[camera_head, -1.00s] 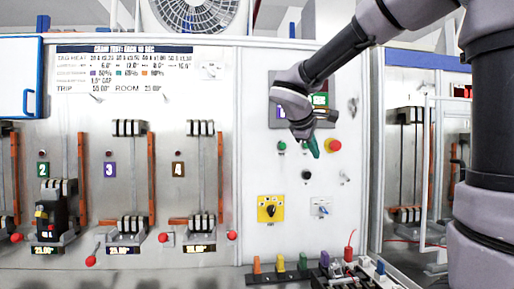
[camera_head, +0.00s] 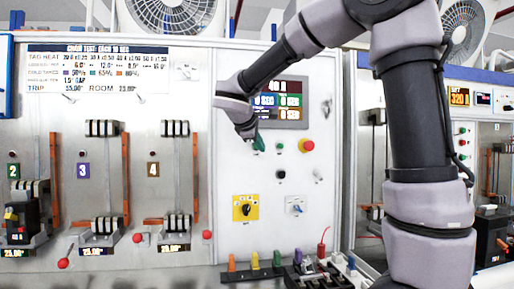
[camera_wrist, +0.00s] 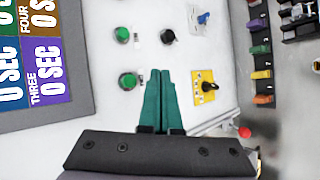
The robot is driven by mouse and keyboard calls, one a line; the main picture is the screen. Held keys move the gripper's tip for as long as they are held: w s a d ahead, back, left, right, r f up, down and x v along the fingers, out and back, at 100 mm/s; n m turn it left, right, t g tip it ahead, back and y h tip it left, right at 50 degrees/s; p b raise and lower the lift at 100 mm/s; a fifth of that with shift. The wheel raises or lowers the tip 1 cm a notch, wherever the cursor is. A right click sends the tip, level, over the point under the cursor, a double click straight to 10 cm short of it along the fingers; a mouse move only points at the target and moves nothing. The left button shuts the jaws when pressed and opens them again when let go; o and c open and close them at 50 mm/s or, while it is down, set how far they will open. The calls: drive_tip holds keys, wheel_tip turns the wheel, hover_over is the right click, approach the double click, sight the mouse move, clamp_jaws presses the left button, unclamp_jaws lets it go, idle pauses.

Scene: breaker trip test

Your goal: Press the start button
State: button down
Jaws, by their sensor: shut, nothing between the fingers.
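Two green buttons show in the wrist view, a near one (camera_wrist: 128,80) and a farther one (camera_wrist: 122,34). No readable label shows which is start. In the head view one green button (camera_head: 279,147) shows on the white panel; the left one is hidden behind my fingers. My gripper (camera_head: 259,144) is in front of the panel below the screen. In the wrist view its green fingers (camera_wrist: 161,74) are shut together and empty. Their tips appear just beside the near green button; I cannot tell whether they touch the panel.
A red button (camera_head: 307,146), a black button (camera_head: 281,174), a yellow rotary switch (camera_head: 246,208) and a small blue switch (camera_wrist: 203,18) are on the panel. The lit screen (camera_head: 281,104) is above. Coloured clips (camera_head: 254,261) stand below. Breaker bays are at left.

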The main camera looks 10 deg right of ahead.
drive_tip(key=w, duration=0.6)
drive_tip(key=shift+w, duration=0.3)
idle(1.8)
drive_tip(key=shift+w, duration=0.4)
drive_tip(key=shift+w, duration=0.5)
idle(0.6)
drive_tip(key=shift+s, duration=0.95)
drive_tip(key=s, duration=0.5)
